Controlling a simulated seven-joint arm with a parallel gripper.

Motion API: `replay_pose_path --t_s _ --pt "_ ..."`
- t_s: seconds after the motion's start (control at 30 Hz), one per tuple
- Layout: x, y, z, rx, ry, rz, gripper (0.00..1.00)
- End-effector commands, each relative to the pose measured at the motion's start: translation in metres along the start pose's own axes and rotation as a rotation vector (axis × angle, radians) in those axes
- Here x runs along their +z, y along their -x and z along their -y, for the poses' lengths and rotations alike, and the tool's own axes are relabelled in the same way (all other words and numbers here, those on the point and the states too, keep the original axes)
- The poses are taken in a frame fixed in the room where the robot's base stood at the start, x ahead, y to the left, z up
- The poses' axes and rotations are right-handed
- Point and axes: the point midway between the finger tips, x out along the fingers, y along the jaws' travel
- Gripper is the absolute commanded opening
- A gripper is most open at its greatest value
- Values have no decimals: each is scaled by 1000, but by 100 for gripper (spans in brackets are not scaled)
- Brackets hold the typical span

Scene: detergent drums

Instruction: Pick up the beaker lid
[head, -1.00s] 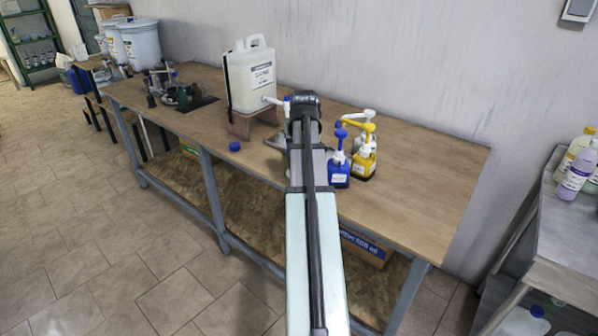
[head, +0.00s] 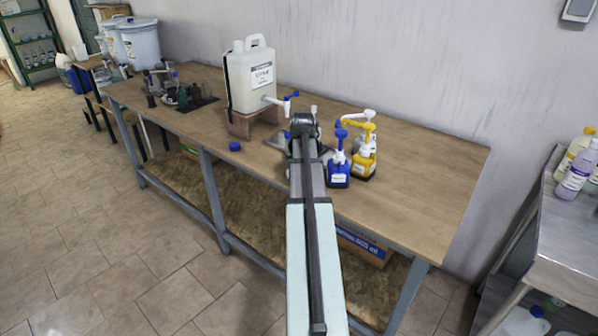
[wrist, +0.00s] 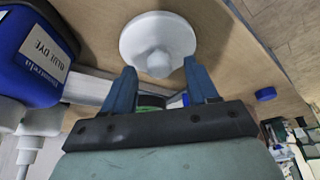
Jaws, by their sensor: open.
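The beaker lid (wrist: 157,38), a white disc with a round knob, shows at the top middle of the wrist view. My gripper (wrist: 161,74) is open and empty, with its two blue fingers pointing at the lid. The knob lies just beyond and between the fingertips in the picture; I cannot tell whether anything touches. In the head view my own arm hides the lid and the fingers.
A blue dye pump bottle (head: 337,168) and a yellow one (head: 364,158) stand right of my arm. A large jug with a tap (head: 250,78) sits on a wooden stand behind it. A blue cap (head: 234,147) lies to the left. The bench's right end (head: 430,185) is clear.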

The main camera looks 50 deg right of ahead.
Motion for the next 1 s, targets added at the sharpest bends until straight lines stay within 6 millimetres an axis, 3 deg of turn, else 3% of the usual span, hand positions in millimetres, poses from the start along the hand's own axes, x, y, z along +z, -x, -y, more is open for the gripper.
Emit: replay_pose_path --t_s 0.3,0.9,1.0 --pt "0 -6 0 0 0 0 58" --pt "0 -6 0 0 0 0 0" --pt "0 -6 0 0 0 0 0"
